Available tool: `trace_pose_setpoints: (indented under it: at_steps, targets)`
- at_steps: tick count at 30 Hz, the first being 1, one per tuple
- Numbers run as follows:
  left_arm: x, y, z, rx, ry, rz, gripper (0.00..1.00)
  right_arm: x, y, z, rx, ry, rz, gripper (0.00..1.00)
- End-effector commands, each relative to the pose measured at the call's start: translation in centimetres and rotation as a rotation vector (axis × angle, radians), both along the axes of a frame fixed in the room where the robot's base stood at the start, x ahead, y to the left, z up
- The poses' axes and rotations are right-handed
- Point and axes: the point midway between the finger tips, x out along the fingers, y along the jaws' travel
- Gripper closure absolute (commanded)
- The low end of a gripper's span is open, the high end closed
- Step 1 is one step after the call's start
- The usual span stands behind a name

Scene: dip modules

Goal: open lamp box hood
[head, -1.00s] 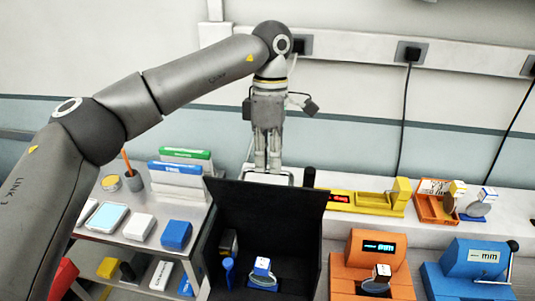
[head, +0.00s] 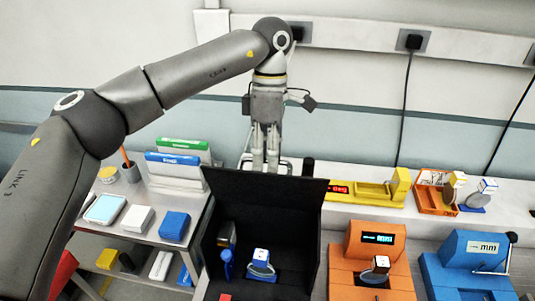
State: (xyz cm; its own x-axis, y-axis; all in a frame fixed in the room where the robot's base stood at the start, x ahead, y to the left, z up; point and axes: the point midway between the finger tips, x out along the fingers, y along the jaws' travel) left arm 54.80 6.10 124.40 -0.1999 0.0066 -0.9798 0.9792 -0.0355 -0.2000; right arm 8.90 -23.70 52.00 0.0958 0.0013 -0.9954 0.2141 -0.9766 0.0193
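The lamp box (head: 285,215) is a black, open-fronted box at the lower middle of the head view. A tall black panel, which looks like its hood, stands up at the back and its dark inside shows. Inside are a small white block on a blue round stand (head: 261,262) and a blue item (head: 227,265) at the left wall. My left gripper (head: 265,160) points down just behind the panel's top edge. Its two fingers are close together and their tips are partly hidden, so I cannot tell whether they hold anything. My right gripper is out of view.
An orange device (head: 368,255) and a blue device with a crank (head: 470,265) stand to the right. A metal cart (head: 150,185) with boxes stands left.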

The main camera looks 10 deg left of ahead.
Motion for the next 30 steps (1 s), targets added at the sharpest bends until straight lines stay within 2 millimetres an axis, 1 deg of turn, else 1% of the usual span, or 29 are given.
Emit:
trace_pose_setpoints:
  at_steps: [5, 8, 11, 15, 19, 24, 30]
  targets:
    - [0.1, 0.0, 0.6, -0.001, -0.001, 0.0, 0.68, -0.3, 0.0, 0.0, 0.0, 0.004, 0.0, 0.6]
    - [0.4, -0.1, 1.8, -0.001, -0.003, 0.0, 0.68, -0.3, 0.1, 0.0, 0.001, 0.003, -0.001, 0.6]
    - [0.8, -0.1, 3.8, -0.002, -0.004, 0.002, 0.68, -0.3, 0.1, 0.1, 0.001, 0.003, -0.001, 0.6]
    - [1.3, -0.1, 7.0, 0.001, -0.004, 0.002, 0.68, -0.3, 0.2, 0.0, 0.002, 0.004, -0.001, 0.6]
    - [1.8, -0.1, 9.5, 0.0, -0.007, 0.003, 0.68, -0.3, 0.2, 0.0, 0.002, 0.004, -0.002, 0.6]
    - [2.1, -0.1, 11.0, 0.003, -0.001, 0.0, 0.68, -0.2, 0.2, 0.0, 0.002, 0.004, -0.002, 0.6]
    - [2.2, -0.1, 11.8, 0.0, -0.002, 0.0, 0.68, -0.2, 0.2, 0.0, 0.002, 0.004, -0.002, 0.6]
